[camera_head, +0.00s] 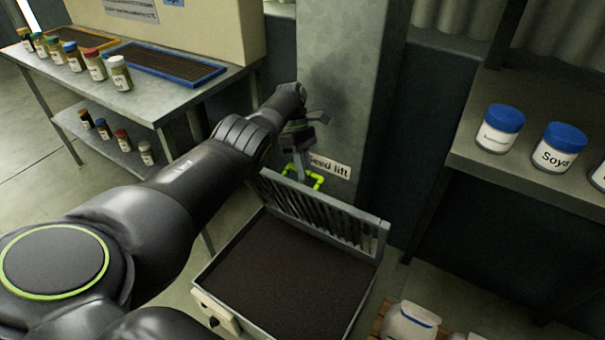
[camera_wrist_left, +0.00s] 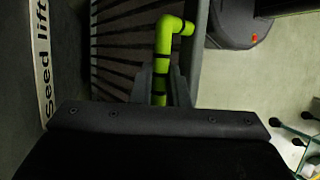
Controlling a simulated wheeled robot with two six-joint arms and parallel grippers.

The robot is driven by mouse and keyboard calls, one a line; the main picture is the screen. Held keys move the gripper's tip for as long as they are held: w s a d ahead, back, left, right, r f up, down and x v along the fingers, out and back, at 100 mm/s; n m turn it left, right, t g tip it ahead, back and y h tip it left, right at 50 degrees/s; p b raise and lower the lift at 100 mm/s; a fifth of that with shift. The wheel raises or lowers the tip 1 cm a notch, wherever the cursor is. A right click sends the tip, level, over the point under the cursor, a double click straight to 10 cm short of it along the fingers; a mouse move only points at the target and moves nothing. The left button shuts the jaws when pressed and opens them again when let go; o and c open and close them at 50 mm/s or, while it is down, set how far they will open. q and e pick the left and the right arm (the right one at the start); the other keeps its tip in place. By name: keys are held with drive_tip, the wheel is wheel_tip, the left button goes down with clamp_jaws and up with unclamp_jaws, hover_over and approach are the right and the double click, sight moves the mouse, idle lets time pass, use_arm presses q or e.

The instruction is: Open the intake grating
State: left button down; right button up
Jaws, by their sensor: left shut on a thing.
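The intake grating (camera_head: 335,222) is a grey barred panel. It stands raised, steeply tilted, along the back edge of the intake box (camera_head: 228,252), whose dark fill lies exposed. A bright green handle (camera_head: 317,180) sits at the grating's top edge. My left gripper (camera_head: 301,172) is shut on this handle. In the left wrist view the green handle (camera_wrist_left: 163,38) runs between the fingers (camera_wrist_left: 160,88), with the grating bars (camera_wrist_left: 115,50) to its left. The fingertips are partly hidden by the handle and wrist. My right gripper is in neither view.
A grey column with a "Seed lift" label (camera_head: 330,167) stands right behind the grating. A shelf with blue-lidded jars (camera_head: 558,150) is at right. A bench (camera_head: 160,105) with trays and small jars is at left. White containers (camera_head: 410,325) stand at lower right.

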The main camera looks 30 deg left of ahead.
use_arm(q)
drive_tip(key=shift+d+f, duration=0.1)
drive_tip(key=shift+f, duration=0.35)
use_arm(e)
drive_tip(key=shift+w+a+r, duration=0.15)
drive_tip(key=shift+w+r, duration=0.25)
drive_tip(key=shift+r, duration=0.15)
use_arm(q)
drive_tip(key=c, duration=1.8)
unclamp_jaws()
drive_tip(key=o, duration=0.4)
drive_tip(key=shift+w+f, duration=0.25)
drive_tip(key=shift+w, duration=0.2)
drive_tip(key=shift+s+r, duration=0.1)
drive_tip(key=shift+r, duration=0.25)
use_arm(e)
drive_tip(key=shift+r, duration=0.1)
